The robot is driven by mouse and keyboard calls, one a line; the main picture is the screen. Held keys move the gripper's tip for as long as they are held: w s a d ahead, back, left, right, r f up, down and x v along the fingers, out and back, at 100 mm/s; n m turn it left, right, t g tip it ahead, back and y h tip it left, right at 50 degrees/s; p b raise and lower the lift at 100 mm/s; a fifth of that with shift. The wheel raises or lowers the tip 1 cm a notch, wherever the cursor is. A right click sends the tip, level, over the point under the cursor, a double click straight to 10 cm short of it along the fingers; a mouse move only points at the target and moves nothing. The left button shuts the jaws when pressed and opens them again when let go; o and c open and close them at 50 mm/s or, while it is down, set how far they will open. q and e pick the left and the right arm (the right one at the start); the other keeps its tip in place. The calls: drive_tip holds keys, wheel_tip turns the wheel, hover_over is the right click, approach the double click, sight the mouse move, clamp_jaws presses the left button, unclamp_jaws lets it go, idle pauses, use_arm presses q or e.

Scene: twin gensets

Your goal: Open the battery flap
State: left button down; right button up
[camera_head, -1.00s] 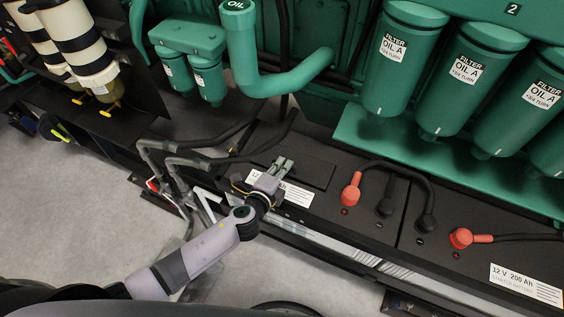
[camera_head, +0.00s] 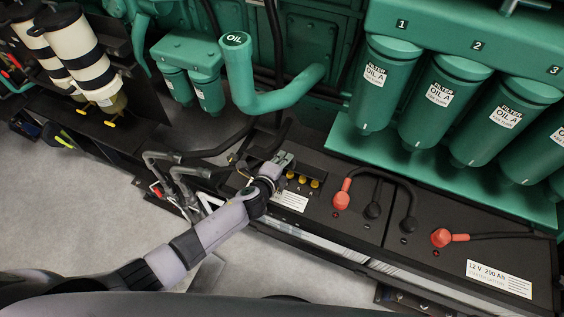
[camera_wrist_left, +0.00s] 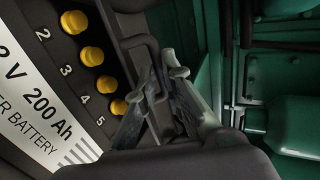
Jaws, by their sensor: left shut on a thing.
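The battery flap, a dark panel with a thin bar handle (camera_wrist_left: 134,43), is lifted off the left battery's top (camera_head: 325,190). Yellow caps (camera_head: 302,180) show uncovered beneath it. In the left wrist view several yellow caps (camera_wrist_left: 91,56), numbered beside them, lie left of the fingers. My left gripper (camera_head: 284,158) is at the left end of the row of caps. Its fingers (camera_wrist_left: 164,75) are closed at the flap's handle; the exact contact is partly hidden by the fingers. How far the flap is tilted is hard to tell. My right gripper is not in view.
Red terminal boots (camera_head: 342,198) and black cables lie right of the caps. Green oil filters (camera_head: 436,100) hang above the batteries. A green oil pipe (camera_head: 262,95) stands behind my gripper. Grey bent pipes (camera_head: 178,178) are to its left. Floor at the lower left is clear.

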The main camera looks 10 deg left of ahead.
use_arm(q)
drive_tip(key=shift+w+r, duration=0.25)
drive_tip(key=shift+r, duration=0.05)
drive_tip(key=c, duration=2)
unclamp_jaws()
drive_tip(key=shift+s, duration=0.1)
drive_tip(key=shift+s+f, duration=0.1)
drive_tip(key=shift+s, duration=0.05)
drive_tip(key=v, duration=1.2)
